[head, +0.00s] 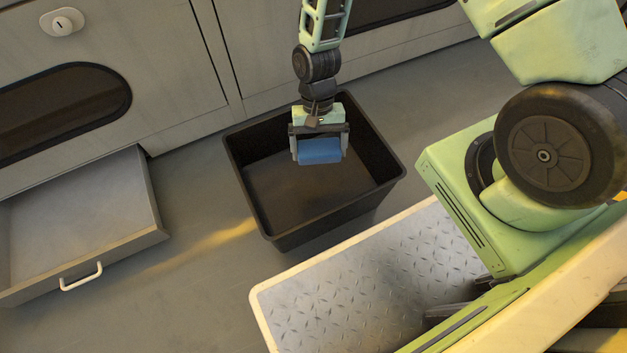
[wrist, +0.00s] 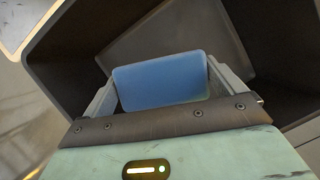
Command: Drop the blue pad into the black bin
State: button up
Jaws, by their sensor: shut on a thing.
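The blue pad (head: 320,151) is held between the two fingers of my gripper (head: 319,153). The black bin (head: 251,203) stands on the floor, and in the head view the pad and gripper appear over its opening. The wrist view shows the blue pad (wrist: 160,80) clamped between the fingers of my gripper (wrist: 163,85), with the dark walls of the black bin (wrist: 62,50) around and beyond it. The part of the bin behind the pad and gripper is hidden. I cannot tell exactly how high the pad is relative to the rim.
An open drawer (head: 85,225) with a white handle juts out at the left. Grey cabinets (head: 160,60) line the back, close behind the bin. My own base with its metal tread plate is at the lower right. Floor (head: 190,290) is clear between drawer and bin.

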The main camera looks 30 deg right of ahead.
jog(key=o, duration=0.5)
jog(key=p+v, duration=0.7)
jog(key=v, duration=1)
jog(key=shift+r+p, duration=0.2)
jog(key=shift+p, duration=0.15)
jog(key=shift+r, duration=0.1)
jog(key=s+a+r+n+t, duration=0.1)
jog(key=s+a+r+n, duration=0.25)
jog(key=r, duration=0.35)
jog(key=s+a+r+n+t, duration=0.1)
jog(key=s+a+r+n, duration=0.1)
jog(key=a+r, duration=0.3)
jog(key=s+r+n+t+h, duration=0.15)
jog(key=s+r+n, duration=0.45)
jog(key=s+r, duration=0.6)
notch_tip(320, 180, up, 36)
jog(key=s+p, duration=0.1)
jog(key=p, duration=3.6)
jog(key=shift+s+t, duration=0.35)
jog(key=shift+s, duration=0.05)
